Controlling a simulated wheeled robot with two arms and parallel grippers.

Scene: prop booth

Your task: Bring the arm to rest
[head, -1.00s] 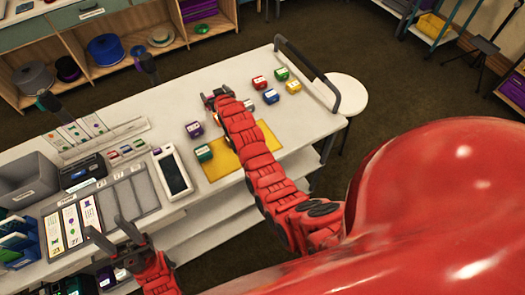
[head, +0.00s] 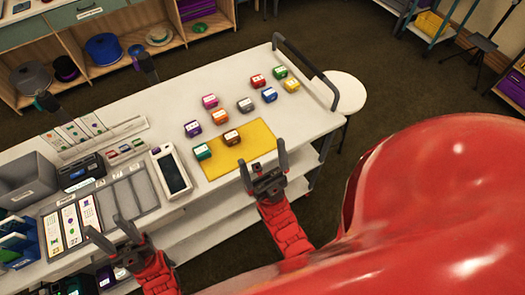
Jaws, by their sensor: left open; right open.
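My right gripper (head: 264,163) is open and empty, its fingers pointing up the picture at the front edge of the cart top (head: 300,122), by the right end of the yellow mat (head: 258,139). My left gripper (head: 115,233) is open and empty, low at the left, in front of the grey sorting tray (head: 118,202). A brown block (head: 232,137) sits on the yellow mat. A green block (head: 202,152) sits at the mat's left edge.
Several coloured blocks stand behind the mat, among them purple (head: 193,129), orange (head: 219,117), grey (head: 245,104) and red (head: 257,80). A handheld device (head: 173,172) lies left of the mat. A dark rail (head: 308,68) edges the cart's right end, beside a white stool (head: 345,92).

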